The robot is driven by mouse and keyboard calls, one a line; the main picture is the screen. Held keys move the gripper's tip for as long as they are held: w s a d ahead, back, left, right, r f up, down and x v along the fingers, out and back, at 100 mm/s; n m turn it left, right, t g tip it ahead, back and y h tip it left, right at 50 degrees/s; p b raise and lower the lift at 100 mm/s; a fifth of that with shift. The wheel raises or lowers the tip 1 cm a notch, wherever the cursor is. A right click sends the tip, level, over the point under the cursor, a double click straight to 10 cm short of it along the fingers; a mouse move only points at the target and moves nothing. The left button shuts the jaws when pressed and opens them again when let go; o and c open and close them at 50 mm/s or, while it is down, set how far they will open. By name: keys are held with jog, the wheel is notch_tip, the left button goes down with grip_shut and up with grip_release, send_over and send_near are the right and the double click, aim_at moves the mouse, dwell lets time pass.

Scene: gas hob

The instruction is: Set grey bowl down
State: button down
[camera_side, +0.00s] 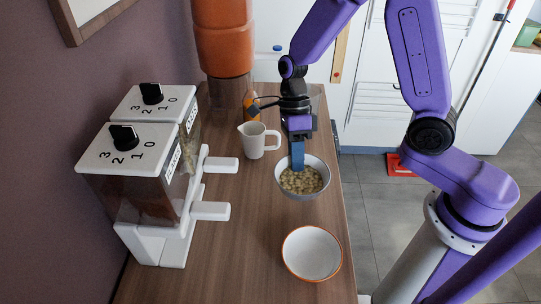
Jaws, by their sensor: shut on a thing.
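The grey bowl (284,190) holds several small beige pieces and is at the right side of the wooden counter, near its edge. My gripper (298,164) points down at the bowl's far rim and is shut on it, with its blue fingers over the rim. The bowl looks level. I cannot tell whether its base touches the counter or hangs a little above it.
A white bowl with an orange rim (312,253) stands nearer on the counter (222,262). A white jug (254,141) stands behind and left of the grey bowl. Two dispensers (124,160) with dials and white levers line the left wall. Bare counter lies between.

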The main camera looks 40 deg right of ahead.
aim_at(303, 174)
jog(key=s+d, duration=0.4)
jog(key=d, duration=0.1)
jog(key=w+a, duration=0.2)
jog(key=w, duration=0.2)
jog(key=shift+s+a+f, duration=0.1)
jog(key=shift+f, duration=1.6)
jog(key=shift+s+a+f, duration=0.1)
jog(key=shift+f, duration=1.6)
jog(key=shift+f, duration=0.1)
jog(key=c, duration=1.1)
grip_release()
jog(key=shift+w, duration=0.1)
jog(key=shift+c, duration=0.2)
